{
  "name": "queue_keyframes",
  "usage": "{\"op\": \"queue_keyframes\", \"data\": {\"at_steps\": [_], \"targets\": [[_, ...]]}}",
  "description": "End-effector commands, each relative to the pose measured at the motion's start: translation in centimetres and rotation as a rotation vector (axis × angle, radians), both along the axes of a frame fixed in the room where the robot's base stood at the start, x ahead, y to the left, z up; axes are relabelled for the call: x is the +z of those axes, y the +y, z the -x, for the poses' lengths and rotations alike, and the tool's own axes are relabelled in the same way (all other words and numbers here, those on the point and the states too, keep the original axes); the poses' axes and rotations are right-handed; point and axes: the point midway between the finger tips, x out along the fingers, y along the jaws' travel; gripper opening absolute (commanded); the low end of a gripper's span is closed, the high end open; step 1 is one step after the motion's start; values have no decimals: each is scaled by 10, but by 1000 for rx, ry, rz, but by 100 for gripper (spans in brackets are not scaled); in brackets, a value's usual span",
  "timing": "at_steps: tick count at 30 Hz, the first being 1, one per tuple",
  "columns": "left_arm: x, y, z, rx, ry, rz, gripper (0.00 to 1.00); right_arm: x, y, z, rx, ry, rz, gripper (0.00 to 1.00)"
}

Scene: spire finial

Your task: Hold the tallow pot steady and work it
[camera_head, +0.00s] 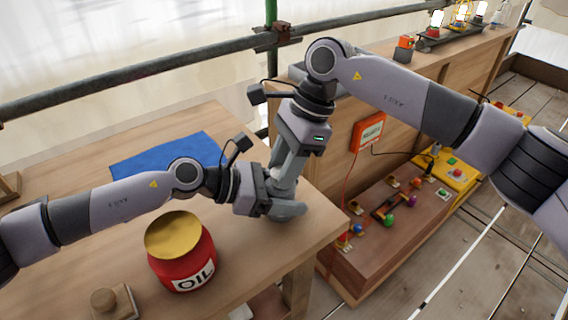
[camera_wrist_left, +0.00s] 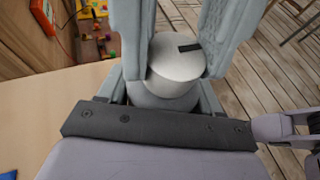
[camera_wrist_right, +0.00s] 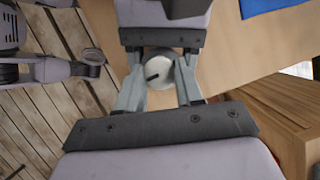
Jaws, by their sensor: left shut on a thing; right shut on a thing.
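The tallow pot shows in the left wrist view as a pale grey cylinder (camera_wrist_left: 176,58) with a dark bar on its flat top. My left gripper (camera_head: 284,208) is shut on it, with one finger on each side. In the right wrist view the pot's round top (camera_wrist_right: 160,72) shows between the fingers of my right gripper (camera_head: 285,186), which reaches down from above and is shut on it.
A red OIL can (camera_head: 183,262) with a gold lid stands on the table (camera_head: 120,220) near my left forearm. A blue cloth (camera_head: 168,155) lies behind. A wooden knob block (camera_head: 112,303) is at front left. A lower bench (camera_head: 375,235) with coloured knobs stands to the right.

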Motion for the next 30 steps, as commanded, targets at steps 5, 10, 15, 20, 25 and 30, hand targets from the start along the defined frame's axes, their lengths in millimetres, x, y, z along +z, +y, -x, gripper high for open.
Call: {"op": "queue_keyframes", "data": {"at_steps": [5, 10, 15, 20, 25, 30], "targets": [[0, 1, 0, 1, 0, -1, 30, 0, 0, 0, 3, 0, 0, 6], [0, 1, 0, 1, 0, -1, 30, 0, 0, 0, 2, 0, 0, 52], [0, 1, 0, 1, 0, 0, 30, 0, 0, 0, 1, 0, 0, 63], [0, 0, 0, 0, 0, 0, 30, 1, 0, 0, 1, 0, 0, 63], [0, 0, 0, 0, -1, 0, 30, 16, -6, -3, -2, -4, 0, 63], [0, 0, 0, 0, 0, 0, 30, 49, -19, -8, -3, -4, -1, 63]]}}
